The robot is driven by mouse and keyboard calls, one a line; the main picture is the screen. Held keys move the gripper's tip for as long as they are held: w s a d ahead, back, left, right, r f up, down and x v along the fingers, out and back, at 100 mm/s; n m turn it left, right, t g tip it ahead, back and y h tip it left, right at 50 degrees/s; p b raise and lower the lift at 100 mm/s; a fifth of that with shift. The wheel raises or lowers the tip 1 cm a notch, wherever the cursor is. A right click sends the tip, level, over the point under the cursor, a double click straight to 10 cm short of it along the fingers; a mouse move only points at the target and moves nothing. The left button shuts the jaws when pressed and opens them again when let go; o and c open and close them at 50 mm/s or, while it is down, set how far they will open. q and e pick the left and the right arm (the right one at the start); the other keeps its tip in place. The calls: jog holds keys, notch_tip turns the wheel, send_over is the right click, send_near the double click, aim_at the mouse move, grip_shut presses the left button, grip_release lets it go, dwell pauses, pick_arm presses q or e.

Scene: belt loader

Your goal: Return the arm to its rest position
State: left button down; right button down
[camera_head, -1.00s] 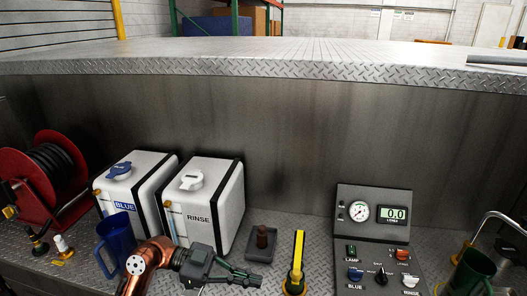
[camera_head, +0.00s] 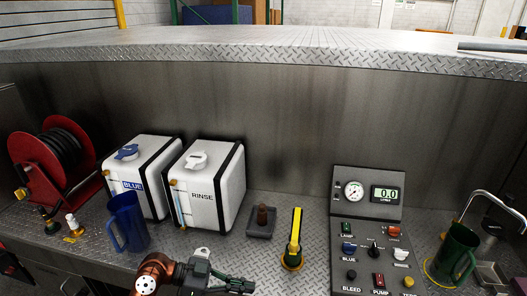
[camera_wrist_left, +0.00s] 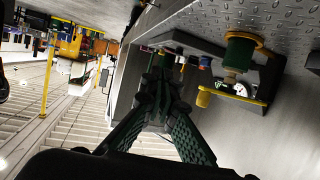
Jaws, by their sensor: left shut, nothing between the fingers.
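My left gripper (camera_head: 243,287) is at the bottom edge of the head view, at the end of my copper and black arm. Its dark fingers are shut and empty, and are partly cut off by the frame edge. In the left wrist view the two green-black fingers (camera_wrist_left: 158,88) meet at their tips with nothing between them. The gripper is in front of the bench, apart from the yellow-handled lever (camera_head: 296,235) and the small tray (camera_head: 262,231). My right gripper is not in view.
A blue jug (camera_head: 127,222) stands left of the arm, before the BLUE tank (camera_head: 142,170) and RINSE tank (camera_head: 208,185). A red hose reel (camera_head: 45,170) is far left. The control panel (camera_head: 368,230) and a green jug (camera_head: 455,252) stand right.

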pick_arm(q)
jog(key=s+a+f+n+t+y, duration=0.1)
jog(key=s+a+f+n+y, duration=0.3)
jog(key=f, duration=0.5)
jog(key=s+a+f+n+t+y, duration=0.1)
jog(key=s+a+f+n+t, duration=0.15)
jog(key=a+f, duration=0.4)
jog(key=s+a+f+n+t+y, duration=0.1)
jog(key=s+a+f+n+y, duration=0.25)
jog(key=f, duration=0.65)
jog(key=s+a+f+n+g+y, duration=0.1)
jog(key=s+a+f+n+y, duration=0.25)
jog(key=s+a, duration=0.5)
jog(key=s+a+f+n+g+y, duration=0.1)
jog(key=s+a+f+n+y, duration=0.2)
jog(key=s+a, duration=0.6)
jog(key=s+d+f+g, duration=0.1)
jog(key=s+f, duration=0.1)
jog(key=f, duration=1.3)
jog(key=s+d+f, duration=0.2)
jog(key=s+f, duration=0.1)
jog(key=f, duration=1.2)
jog(key=s+f+g, duration=0.1)
jog(key=s+f, duration=1.4)
jog(key=s, duration=0.3)
jog(key=shift+s+a+f+h, duration=0.15)
jog(key=shift+s+f+h, duration=0.05)
jog(key=shift+f+h, duration=0.1)
jog(key=shift+m, duration=0.25)
